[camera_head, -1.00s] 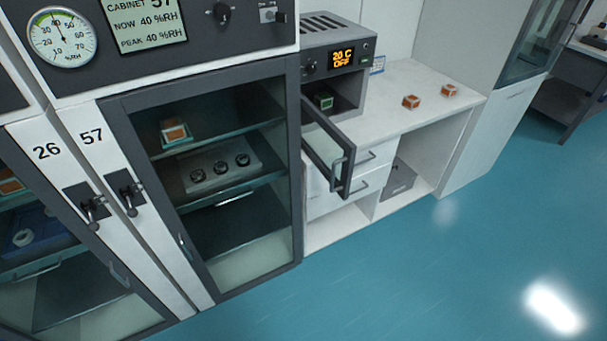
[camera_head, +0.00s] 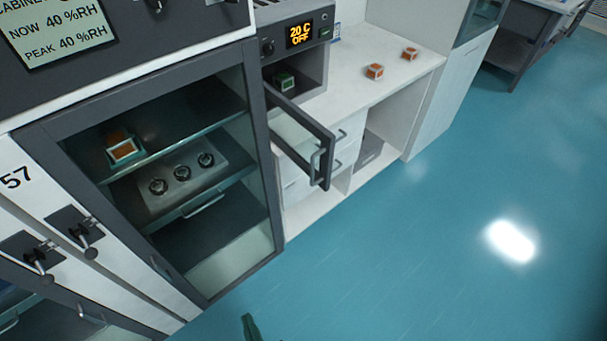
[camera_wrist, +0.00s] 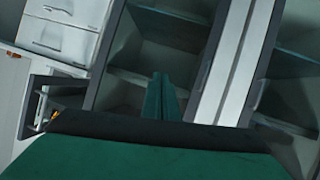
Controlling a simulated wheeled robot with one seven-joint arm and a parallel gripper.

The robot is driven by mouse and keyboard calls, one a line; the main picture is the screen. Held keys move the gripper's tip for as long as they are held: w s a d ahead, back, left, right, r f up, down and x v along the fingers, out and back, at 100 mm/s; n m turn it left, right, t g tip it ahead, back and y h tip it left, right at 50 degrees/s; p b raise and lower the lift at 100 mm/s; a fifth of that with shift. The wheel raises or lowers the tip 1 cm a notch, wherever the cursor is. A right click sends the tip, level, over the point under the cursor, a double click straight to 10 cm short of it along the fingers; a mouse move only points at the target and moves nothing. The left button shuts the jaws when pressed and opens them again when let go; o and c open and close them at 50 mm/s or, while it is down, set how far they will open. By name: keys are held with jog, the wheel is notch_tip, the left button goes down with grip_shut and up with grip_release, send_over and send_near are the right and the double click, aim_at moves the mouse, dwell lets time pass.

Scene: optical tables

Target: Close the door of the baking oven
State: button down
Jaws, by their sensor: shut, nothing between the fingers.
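The baking oven (camera_head: 322,65) is a small grey box with an orange "20 C OFF" display, standing on the white counter. Its dark-framed glass door (camera_head: 327,160) hangs wide open toward me, with a bar handle near its free edge. A small green-edged block (camera_head: 284,82) sits inside the oven. My gripper (camera_wrist: 160,80) is green, shut and empty in the wrist view; only a dark green tip of my arm's end shows at the bottom of the head view. It is well apart from the door. A dark framed piece (camera_wrist: 28,108) at the left of the wrist view looks like the oven door.
A tall glass-doored cabinet (camera_head: 262,150) stands directly left of the oven door. White drawers (camera_head: 297,190) are below. The blue floor (camera_head: 420,250) in front is clear.

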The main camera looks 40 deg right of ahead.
jog(key=w+d+r+m+g+h, duration=0.2)
jog(key=w+d+r+m+h, duration=0.45)
jog(key=w+d, duration=0.5)
jog(key=w+d+r+m+g+h, duration=0.1)
jog(key=d+r+m+g+h, duration=0.2)
jog(key=r, duration=0.5)
jog(key=w+d+r+m+g+h, duration=0.1)
jog(key=w+r+m+g+h, duration=0.15)
jog(key=r+m+h, duration=0.4)
jog(key=w+d+g, duration=0.1)
jog(key=w+d, duration=0.1)
jog(key=d, duration=1)
jog(key=shift+w+d+r+y, duration=0.3)
jog(key=shift+w+d+r, duration=0.1)
jog(key=shift+s+d, duration=0.15)
